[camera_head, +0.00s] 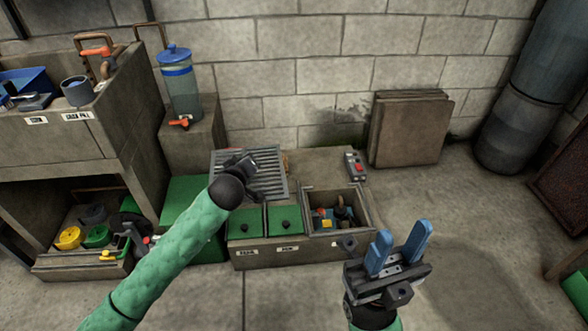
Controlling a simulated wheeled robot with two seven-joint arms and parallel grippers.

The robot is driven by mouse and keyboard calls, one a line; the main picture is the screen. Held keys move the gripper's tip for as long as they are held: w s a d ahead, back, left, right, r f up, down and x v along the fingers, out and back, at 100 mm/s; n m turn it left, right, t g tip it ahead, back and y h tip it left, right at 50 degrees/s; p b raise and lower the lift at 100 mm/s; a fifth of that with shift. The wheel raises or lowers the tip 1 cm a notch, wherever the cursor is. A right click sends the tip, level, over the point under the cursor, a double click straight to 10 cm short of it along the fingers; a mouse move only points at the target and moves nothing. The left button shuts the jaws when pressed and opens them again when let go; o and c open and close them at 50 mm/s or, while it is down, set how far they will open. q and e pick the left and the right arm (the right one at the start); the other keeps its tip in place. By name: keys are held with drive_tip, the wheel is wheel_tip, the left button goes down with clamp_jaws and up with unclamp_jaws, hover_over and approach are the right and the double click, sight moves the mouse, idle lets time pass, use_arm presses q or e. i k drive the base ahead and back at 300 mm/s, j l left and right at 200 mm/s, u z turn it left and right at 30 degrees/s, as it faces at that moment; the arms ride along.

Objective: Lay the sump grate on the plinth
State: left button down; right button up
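The sump grate (268,158), a grey slatted panel, is at the back left of the low concrete unit (300,258). My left arm reaches over it, and the dark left gripper (240,166) overlaps its left part. The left fingertips are not clear, so I cannot tell whether they touch or grip the grate. My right gripper (398,252) is at the lower right with its two blue fingers apart and nothing between them. I cannot tell for sure which block is the plinth; a concrete block (192,150) stands behind the grate's left side.
A blue-lidded canister (180,85) stands on that block. Green lids (285,219) and an open bin of small parts (336,213) are in the low unit. Slabs (408,130) lean on the wall. A shelf unit (95,140) is left.

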sight(318, 153)
drive_tip(key=i+l+u, duration=0.15)
drive_tip(key=u, duration=1.3)
drive_tip(key=l+u, duration=0.15)
drive_tip(key=l, duration=4.25)
